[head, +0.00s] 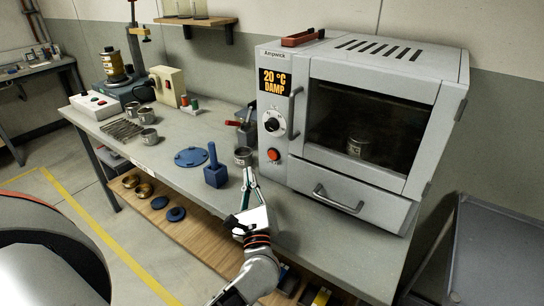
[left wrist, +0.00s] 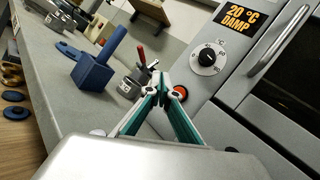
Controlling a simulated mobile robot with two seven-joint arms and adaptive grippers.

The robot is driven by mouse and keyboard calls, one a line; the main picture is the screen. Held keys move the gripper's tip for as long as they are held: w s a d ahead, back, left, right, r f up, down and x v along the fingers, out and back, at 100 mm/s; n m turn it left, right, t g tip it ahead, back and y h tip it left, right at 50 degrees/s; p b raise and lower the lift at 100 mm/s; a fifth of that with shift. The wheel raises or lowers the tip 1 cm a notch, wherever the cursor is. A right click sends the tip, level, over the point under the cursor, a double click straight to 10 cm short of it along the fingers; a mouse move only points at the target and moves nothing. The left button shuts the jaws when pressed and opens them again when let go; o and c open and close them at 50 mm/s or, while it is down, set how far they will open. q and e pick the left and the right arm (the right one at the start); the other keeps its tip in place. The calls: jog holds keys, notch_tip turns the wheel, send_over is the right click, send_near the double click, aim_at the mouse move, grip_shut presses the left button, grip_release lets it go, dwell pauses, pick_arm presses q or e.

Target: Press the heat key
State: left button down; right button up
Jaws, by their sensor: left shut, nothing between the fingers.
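The grey oven (head: 290,165) stands on the bench, with a dial (head: 272,124) and a red round key (head: 273,154) low on its left front panel. Its display (head: 274,82) reads "20 °C DAMP". In the left wrist view the red key (left wrist: 180,92) shows just right of the fingertips, partly hidden by a finger. My left gripper (head: 249,172) is shut and empty, its tips left of and slightly below the key in the head view. I cannot tell whether they touch it. My right gripper is not in view.
A metal tin (head: 243,156) and a blue block with a handle (head: 215,173) stand left of my gripper. A blue disc (head: 191,157) lies further left. The oven drawer handle (head: 338,199) juts out on the right. The bench front right is clear.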

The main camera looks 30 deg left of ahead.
aim_at(273, 155)
pick_arm(q)
jog(key=w+b, duration=0.1)
jog(key=w, duration=0.6)
jog(key=shift+w+d+b, duration=0.3)
jog(key=shift+b, duration=0.1)
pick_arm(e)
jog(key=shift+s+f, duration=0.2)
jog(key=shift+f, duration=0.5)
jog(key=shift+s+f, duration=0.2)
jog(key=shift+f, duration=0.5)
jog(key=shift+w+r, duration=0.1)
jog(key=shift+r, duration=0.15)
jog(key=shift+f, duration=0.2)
pick_arm(q)
jog(key=shift+w+r+b, duration=0.1)
jog(key=shift+w+b, duration=0.1)
jog(key=shift+b, duration=0.1)
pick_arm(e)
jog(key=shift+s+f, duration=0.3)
pick_arm(q)
jog(key=shift+r, duration=0.1)
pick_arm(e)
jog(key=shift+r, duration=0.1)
pick_arm(q)
jog(key=shift+w+a+r+b, duration=0.1)
jog(key=shift+w+r+b, duration=0.05)
jog(key=shift+w+b, duration=0.2)
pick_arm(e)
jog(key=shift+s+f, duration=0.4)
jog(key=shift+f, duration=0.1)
